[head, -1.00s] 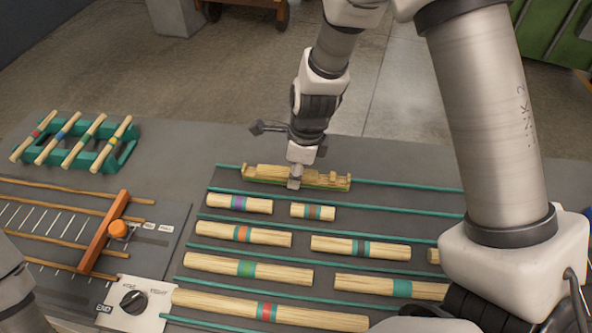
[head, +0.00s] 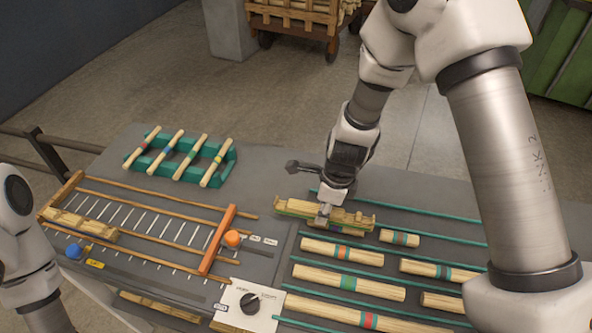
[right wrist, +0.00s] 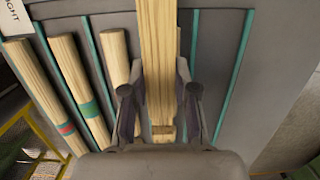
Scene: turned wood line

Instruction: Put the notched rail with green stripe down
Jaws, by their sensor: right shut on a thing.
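The notched rail with green stripe (head: 350,216) is a pale wooden bar with raised ends and green along its lower side. My right gripper (head: 324,212) is shut on its middle from above. In the right wrist view the rail (right wrist: 158,45) runs lengthwise between the two fingers (right wrist: 160,110). In the head view it overlaps the back left part of the teal-stripped rack; a small gap under it cannot be judged. My left arm shows at the left edge, but its gripper is out of view.
Several striped dowels (head: 348,282) lie between teal strips (head: 440,220) in front of the rail. A teal stand (head: 228,172) holds sticks at the back left. A measuring board with an orange stop (head: 217,240) and a knob panel (head: 250,304) lie left.

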